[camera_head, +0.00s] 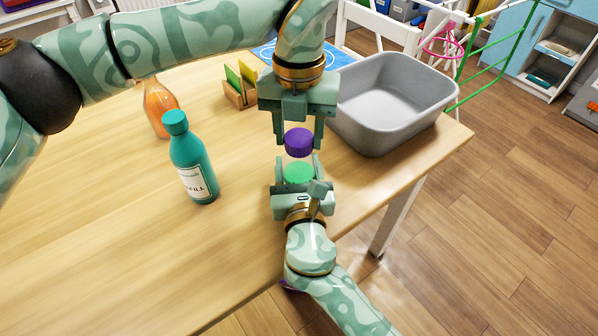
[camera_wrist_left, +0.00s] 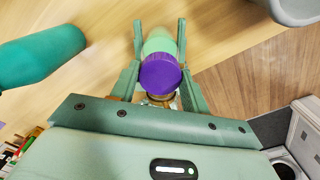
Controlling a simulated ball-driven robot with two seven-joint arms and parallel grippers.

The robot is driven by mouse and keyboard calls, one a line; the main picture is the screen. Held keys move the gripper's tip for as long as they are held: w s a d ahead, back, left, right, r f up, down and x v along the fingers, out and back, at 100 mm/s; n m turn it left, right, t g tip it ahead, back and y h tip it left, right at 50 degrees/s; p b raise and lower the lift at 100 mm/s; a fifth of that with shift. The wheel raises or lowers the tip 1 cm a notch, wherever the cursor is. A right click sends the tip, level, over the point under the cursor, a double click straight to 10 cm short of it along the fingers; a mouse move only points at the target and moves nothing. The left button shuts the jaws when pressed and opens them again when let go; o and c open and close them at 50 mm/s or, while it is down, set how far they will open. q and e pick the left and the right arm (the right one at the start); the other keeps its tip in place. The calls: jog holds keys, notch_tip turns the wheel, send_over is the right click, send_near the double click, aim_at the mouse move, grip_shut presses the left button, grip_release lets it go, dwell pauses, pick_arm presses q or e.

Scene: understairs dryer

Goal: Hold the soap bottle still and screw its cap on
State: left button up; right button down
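My left gripper (camera_head: 299,138), reaching over from the left and pointing down, has its fingers on both sides of a purple ribbed cap (camera_head: 298,142). The cap also shows between its fingers in the left wrist view (camera_wrist_left: 160,74). Just below it is a green rounded piece (camera_head: 299,173), apparently the soap bottle, between the fingers of my right gripper (camera_head: 299,170). It appears pale green behind the cap in the left wrist view (camera_wrist_left: 158,42). Cap and green piece look lined up, with a narrow gap in the head view. The lower bottle is hidden by my right gripper.
A teal refill bottle (camera_head: 193,160) and an orange bottle (camera_head: 158,105) stand on the wooden table (camera_head: 110,240) to the left. A wooden holder with coloured cards (camera_head: 240,90) is behind. A grey basin (camera_head: 392,105) sits close right. The table's front left is clear.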

pick_arm(q)
jog(key=c, duration=0.5)
jog(key=shift+m, duration=0.9)
jog(key=o, duration=1.1)
jog(key=shift+o, duration=0.2)
notch_tip(320, 180, up, 12)
notch_tip(320, 180, up, 9)
pick_arm(e)
jog(key=shift+c, duration=2)
grip_release()
